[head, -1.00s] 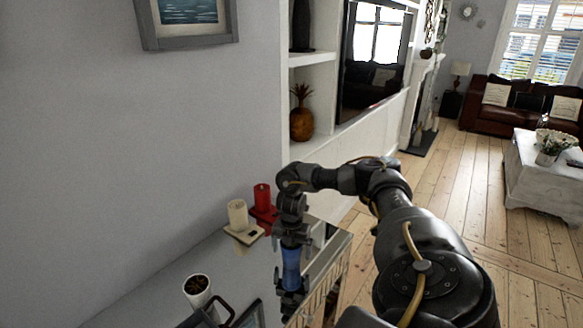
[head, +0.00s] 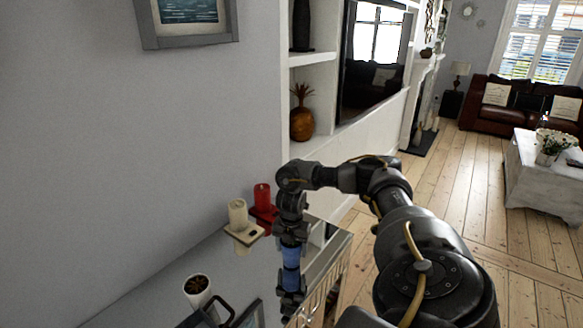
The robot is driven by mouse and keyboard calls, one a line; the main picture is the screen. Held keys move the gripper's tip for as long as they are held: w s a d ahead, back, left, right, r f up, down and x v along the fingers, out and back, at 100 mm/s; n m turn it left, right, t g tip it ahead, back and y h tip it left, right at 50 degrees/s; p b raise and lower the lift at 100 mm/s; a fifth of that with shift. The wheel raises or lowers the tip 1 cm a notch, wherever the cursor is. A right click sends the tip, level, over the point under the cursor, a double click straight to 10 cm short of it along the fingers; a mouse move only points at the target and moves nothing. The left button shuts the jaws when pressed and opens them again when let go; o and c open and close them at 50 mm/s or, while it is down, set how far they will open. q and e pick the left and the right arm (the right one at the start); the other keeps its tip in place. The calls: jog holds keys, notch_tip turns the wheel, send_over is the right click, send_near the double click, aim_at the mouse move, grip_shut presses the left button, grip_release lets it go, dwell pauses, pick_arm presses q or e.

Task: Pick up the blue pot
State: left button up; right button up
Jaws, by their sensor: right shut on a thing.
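The blue pot (head: 291,256) is at the lower middle of the head view, directly below my right gripper (head: 290,240). My right gripper points down and is shut on the pot. The gripper covers the pot's top. The glossy cabinet top (head: 232,275) mirrors the pot and gripper, so I cannot tell whether the pot touches the surface. My left gripper is not in the head view.
A cream candle (head: 238,214) and a red candle (head: 262,197) stand on holders just left of my right gripper. A white pot with a plant (head: 197,290) and dark frames (head: 250,315) are nearer. A wall is at the left.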

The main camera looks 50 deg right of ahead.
notch_tip(320, 180, up, 2)
jog(key=shift+w+r, duration=0.1)
jog(key=shift+r, duration=0.1)
jog(key=s+a+r+p, duration=0.5)
jog(key=s+a+r, duration=0.4)
jog(key=a+r, duration=0.1)
jog(key=shift+a, duration=0.45)
